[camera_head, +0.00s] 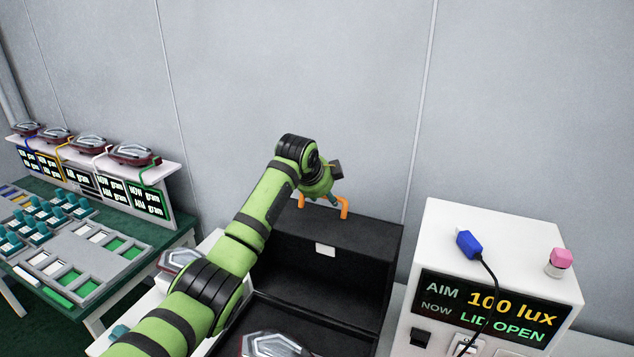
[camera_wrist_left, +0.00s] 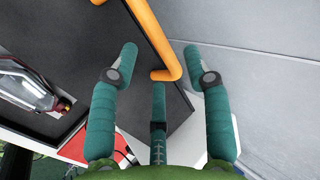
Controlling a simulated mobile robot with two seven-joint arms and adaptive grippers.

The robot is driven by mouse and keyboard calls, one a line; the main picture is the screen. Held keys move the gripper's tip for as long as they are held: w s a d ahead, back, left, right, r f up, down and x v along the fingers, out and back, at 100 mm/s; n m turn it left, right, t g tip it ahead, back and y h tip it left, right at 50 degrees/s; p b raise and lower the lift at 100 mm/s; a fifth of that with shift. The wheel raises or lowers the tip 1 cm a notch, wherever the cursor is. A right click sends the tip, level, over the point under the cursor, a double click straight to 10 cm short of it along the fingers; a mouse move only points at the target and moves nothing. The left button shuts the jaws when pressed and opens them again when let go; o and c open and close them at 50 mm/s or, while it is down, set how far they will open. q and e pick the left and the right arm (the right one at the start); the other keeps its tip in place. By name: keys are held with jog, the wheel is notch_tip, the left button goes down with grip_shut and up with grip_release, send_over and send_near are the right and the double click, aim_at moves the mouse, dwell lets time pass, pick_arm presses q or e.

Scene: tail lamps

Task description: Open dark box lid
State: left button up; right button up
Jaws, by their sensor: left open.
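The dark box (camera_head: 376,344) stands at the lower centre of the head view. Its lid (camera_head: 350,275) is raised and stands upright at the back, with a small white tag near its top. An orange handle (camera_head: 344,208) is on the lid's far upper side. My left gripper (camera_head: 325,197) is at this handle, behind the lid's top edge. In the left wrist view, the open fingers (camera_wrist_left: 160,62) lie on either side of the orange handle (camera_wrist_left: 168,50), with a gap beside it. A lamp (camera_head: 270,345) lies in the box. My right gripper is not in view.
A white meter box (camera_head: 500,240) at right reads "LID OPEN" and "AIM 100 lux"; a blue sensor (camera_head: 469,244) and pink button (camera_head: 560,258) sit on top. A green table (camera_head: 150,240) with trays is at left, with several lamps on a shelf behind. The wall is close behind.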

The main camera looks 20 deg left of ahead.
pick_arm(q)
jog(key=v, duration=0.8)
jog(key=shift+f, duration=0.1)
